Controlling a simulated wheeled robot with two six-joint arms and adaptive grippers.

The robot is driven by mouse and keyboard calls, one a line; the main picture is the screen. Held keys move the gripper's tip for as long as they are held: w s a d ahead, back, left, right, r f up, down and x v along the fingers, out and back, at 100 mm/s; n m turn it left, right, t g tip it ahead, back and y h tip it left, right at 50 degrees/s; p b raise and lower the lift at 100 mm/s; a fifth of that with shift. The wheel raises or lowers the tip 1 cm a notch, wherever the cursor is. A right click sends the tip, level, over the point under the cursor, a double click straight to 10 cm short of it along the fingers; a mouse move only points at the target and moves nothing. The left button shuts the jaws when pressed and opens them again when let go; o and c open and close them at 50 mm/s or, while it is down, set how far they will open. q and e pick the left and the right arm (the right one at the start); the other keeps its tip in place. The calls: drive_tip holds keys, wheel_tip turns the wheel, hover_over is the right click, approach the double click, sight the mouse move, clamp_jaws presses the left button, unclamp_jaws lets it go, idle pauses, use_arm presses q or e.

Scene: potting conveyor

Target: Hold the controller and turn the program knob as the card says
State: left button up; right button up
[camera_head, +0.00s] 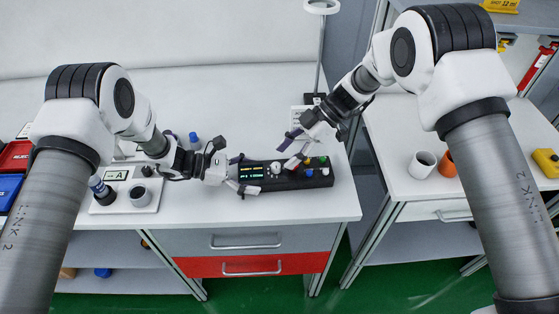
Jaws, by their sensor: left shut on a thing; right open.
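The controller (317,181) is a long black box lying on the white worktop near its front edge. It has a small screen with green and yellow text, a light knob and several coloured buttons. My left gripper (240,174) is shut on the controller's left end. My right gripper (289,146) is open above the controller, behind its middle, with its fingers pointing down and left near the knob (276,168). Whether a finger touches the knob cannot be told. A white card (298,111) stands behind my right gripper, partly hidden, its print too small to read.
A white panel (151,204) with a lettered label and round parts lies left of my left gripper. A lamp stand (319,60) rises at the back. A white cup (421,164) and an orange cup (445,168) stand on the right table, across a gap.

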sight(277, 165)
drive_tip(key=x, duration=0.3)
drive_tip(key=shift+a+f, duration=0.25)
drive_tip(key=shift+c, duration=0.3)
clamp_jaws()
drive_tip(key=m+t, duration=0.3)
drive_tip(key=m, duration=0.1)
drive_tip(key=shift+s+m+t, duration=0.2)
drive_tip(key=shift+m+t, duration=0.2)
